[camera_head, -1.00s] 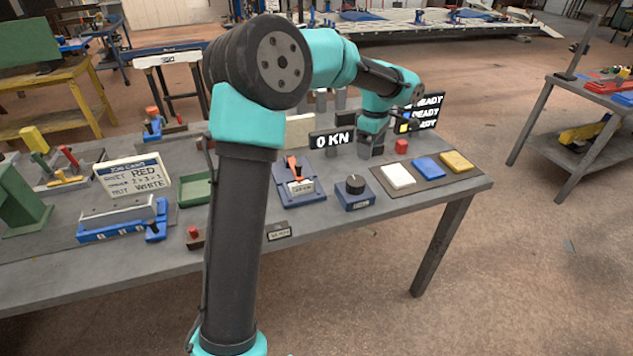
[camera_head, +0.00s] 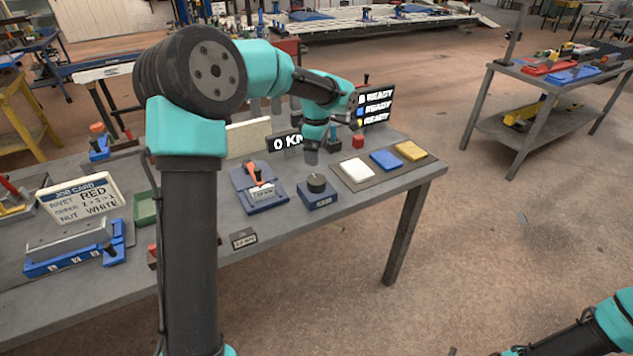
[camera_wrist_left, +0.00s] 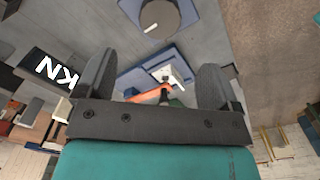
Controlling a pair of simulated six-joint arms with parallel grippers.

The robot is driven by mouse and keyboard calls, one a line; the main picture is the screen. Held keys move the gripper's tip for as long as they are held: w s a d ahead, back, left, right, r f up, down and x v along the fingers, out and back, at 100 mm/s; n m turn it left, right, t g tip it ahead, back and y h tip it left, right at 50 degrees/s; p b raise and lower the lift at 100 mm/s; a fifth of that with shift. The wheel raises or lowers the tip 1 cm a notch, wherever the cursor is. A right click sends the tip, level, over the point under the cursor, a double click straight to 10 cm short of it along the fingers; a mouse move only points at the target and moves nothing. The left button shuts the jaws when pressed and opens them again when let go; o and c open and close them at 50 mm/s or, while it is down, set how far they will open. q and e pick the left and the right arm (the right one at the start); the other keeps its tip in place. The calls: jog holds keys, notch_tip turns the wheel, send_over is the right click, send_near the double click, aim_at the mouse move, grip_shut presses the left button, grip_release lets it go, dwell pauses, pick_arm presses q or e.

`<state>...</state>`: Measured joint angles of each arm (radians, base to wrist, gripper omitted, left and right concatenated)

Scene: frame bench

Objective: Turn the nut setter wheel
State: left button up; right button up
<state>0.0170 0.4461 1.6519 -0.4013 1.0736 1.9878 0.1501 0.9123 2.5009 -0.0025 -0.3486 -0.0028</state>
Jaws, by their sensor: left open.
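A round black knob (camera_head: 316,183) on a square blue base stands on the bench; it looks like the wheel, but its label is too small to read. In the left wrist view the knob (camera_wrist_left: 160,16) has a white pointer mark and lies beyond my fingertips. My left gripper (camera_head: 311,156) is just above and behind the knob in the head view, apart from it. The left wrist view shows its two fingers (camera_wrist_left: 156,62) spread with nothing held between them.
A blue fixture with an orange lever (camera_head: 262,190) stands left of the knob. White (camera_head: 356,170), blue (camera_head: 386,160) and yellow (camera_head: 410,150) pads lie to its right. A "0 KN" display (camera_head: 285,143) and a READY panel (camera_head: 374,107) stand behind.

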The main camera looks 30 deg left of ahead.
aim_at(317, 179)
pick_arm(q)
notch_tip(317, 179, down, 12)
jog(key=shift+r, duration=0.1)
dwell(0.4)
jog(key=c, duration=0.9)
